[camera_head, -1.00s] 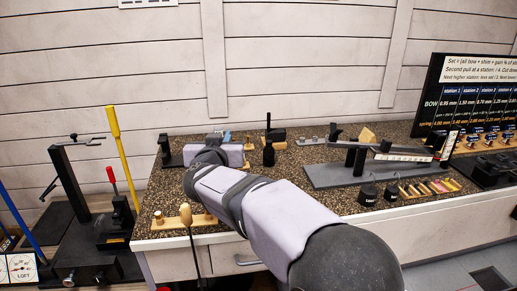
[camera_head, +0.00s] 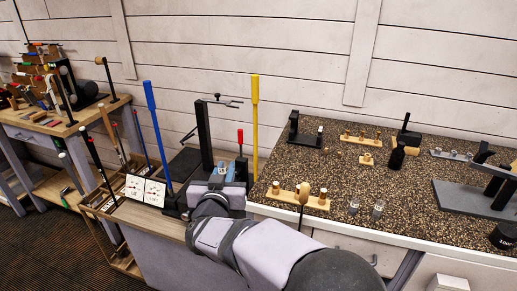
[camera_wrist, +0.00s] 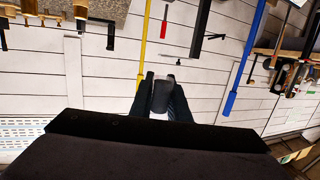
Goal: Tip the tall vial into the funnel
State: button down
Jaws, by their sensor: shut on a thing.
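My gripper (camera_wrist: 161,90) is shut on a small dark, smoky cylindrical thing (camera_wrist: 161,97) with a pale end, seen in the wrist view. I cannot tell for sure whether it is the tall vial. Two small clear glass-like vessels (camera_head: 353,206) (camera_head: 378,209) stand upright near the speckled counter's front edge. I cannot make out a funnel in either view.
A yellow shaft (camera_head: 255,125), a blue shaft (camera_head: 156,130) and a black post (camera_head: 204,135) stand around my gripper. A white dial board (camera_head: 146,190) is to its left. The speckled counter (camera_head: 415,195) has bare room in its middle. Wooden peg blocks (camera_head: 290,198) sit near its left edge.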

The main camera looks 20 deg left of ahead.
jog(key=s+f+b, duration=0.2)
jog(key=s+f, duration=0.1)
jog(key=f, duration=0.7)
jog(key=s+a+f+y+b, duration=0.1)
jog(key=s+f+b, duration=0.1)
jog(key=f, duration=0.9)
jog(key=shift+s+a+n, duration=0.2)
jog(key=shift+s+n, duration=0.2)
jog(key=shift+s, duration=0.25)
jog(key=w+d+f+m+y+b, duration=0.1)
jog(key=w+d+f+m+b, duration=0.2)
jog(key=b, duration=0.6)
jog(key=w+d+m, duration=0.2)
jog(key=d+m, duration=0.1)
jog(key=shift+w+d+g, duration=0.2)
jog(key=shift+d+g, duration=0.1)
jog(key=shift+d, duration=0.1)
jog(key=shift+s+a+f+m+y+b, duration=0.1)
jog(key=shift+a+f+m+y+b, duration=0.25)
jog(key=shift+m+b, duration=1.05)
jog(key=shift+s+a+f+m+y+b, duration=0.15)
jog(key=shift+f+m+b, duration=0.3)
jog(key=shift+b, duration=1.7)
jog(key=shift+a+f+m+y+b, duration=0.15)
jog(key=shift+m+b, duration=0.65)
jog(key=shift+b, duration=0.6)
jog(key=shift+a+f+m+y+b, duration=0.15)
jog(key=shift+m+b, duration=0.6)
jog(key=shift+b, duration=0.65)
jog(key=shift+d, duration=0.1)
